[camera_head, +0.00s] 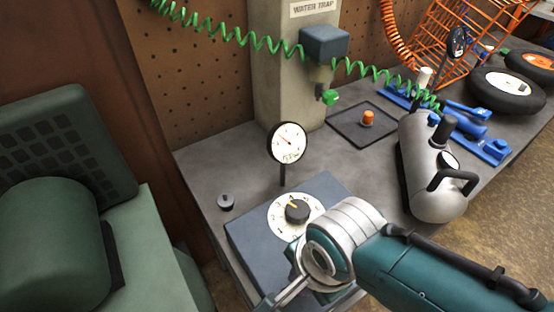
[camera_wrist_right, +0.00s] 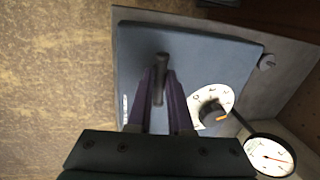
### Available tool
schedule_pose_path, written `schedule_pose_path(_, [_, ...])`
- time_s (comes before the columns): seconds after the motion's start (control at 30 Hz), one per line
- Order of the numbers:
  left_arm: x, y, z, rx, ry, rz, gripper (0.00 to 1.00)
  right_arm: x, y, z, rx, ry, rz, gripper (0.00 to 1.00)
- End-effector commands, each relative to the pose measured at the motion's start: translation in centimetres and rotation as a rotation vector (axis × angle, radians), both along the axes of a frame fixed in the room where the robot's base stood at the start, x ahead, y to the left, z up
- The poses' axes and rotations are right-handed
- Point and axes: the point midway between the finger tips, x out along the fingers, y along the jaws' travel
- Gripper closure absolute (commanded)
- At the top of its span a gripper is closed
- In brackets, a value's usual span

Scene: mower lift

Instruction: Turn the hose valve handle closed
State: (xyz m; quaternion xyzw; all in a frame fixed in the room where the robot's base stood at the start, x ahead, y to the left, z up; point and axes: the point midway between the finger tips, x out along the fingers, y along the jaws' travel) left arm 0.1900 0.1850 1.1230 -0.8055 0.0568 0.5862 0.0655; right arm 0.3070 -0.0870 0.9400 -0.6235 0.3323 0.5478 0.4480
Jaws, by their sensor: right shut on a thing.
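My right gripper (camera_wrist_right: 161,80) is shut on a short grey handle (camera_wrist_right: 160,64) on the top face of a blue-grey box (camera_wrist_right: 137,45). The handle stands between the two purple-looking fingers, and its lower part is hidden by them. It is the likely hose valve handle. In the head view, my right gripper (camera_head: 268,303) reaches over the front of the box (camera_head: 250,243), at the bottom edge. My wrist hides the handle there. My left gripper is not in view.
The box carries a knob on a white dial (camera_head: 297,210), beside the gripper. A round gauge (camera_head: 288,142) stands behind it. A small grey knob (camera_head: 225,201) is left on the bench.

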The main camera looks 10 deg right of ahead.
Motion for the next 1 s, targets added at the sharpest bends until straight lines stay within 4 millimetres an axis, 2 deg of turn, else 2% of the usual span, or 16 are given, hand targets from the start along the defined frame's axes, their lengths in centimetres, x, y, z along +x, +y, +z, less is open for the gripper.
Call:
schedule_pose_path(0.67, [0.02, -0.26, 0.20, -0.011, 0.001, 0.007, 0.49, 0.05, -0.11, -0.05, -0.002, -0.001, -0.064, 1.00])
schedule_pose_path(0.7, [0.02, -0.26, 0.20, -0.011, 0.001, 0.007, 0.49, 0.06, -0.12, -0.05, -0.002, -0.001, -0.064, 0.79])
schedule_pose_path(0.93, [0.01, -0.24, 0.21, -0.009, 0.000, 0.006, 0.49, 0.05, -0.06, -0.03, -0.002, -0.001, -0.063, 0.53])
schedule_pose_path(1.0, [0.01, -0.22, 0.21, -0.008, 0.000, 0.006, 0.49, 0.05, -0.04, -0.01, -0.002, -0.001, -0.063, 0.52])
